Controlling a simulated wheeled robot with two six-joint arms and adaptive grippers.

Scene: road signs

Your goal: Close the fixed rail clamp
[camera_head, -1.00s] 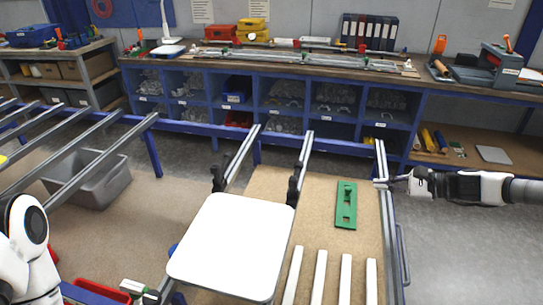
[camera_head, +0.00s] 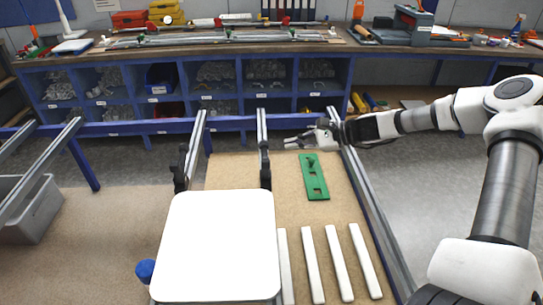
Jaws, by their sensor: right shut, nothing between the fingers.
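A black clamp (camera_head: 181,172) sits on the left metal rail and another black clamp (camera_head: 265,168) on the middle rail, both just behind the white sign plate (camera_head: 217,247). I cannot tell which is the fixed one, nor whether their levers are open or closed. My right gripper (camera_head: 303,141) reaches in from the right across the right rail (camera_head: 367,199). Its fingers are shut and empty, pointing left toward the middle rail, above the far end of the green plate. It is apart from the black clamps. My left gripper is out of view.
A green slotted plate (camera_head: 315,177) and several pale strips (camera_head: 338,262) lie on the brown board between the middle and right rails. A blue shelf rack (camera_head: 220,95) and workbench stand behind. A grey bin (camera_head: 25,208) is at the left.

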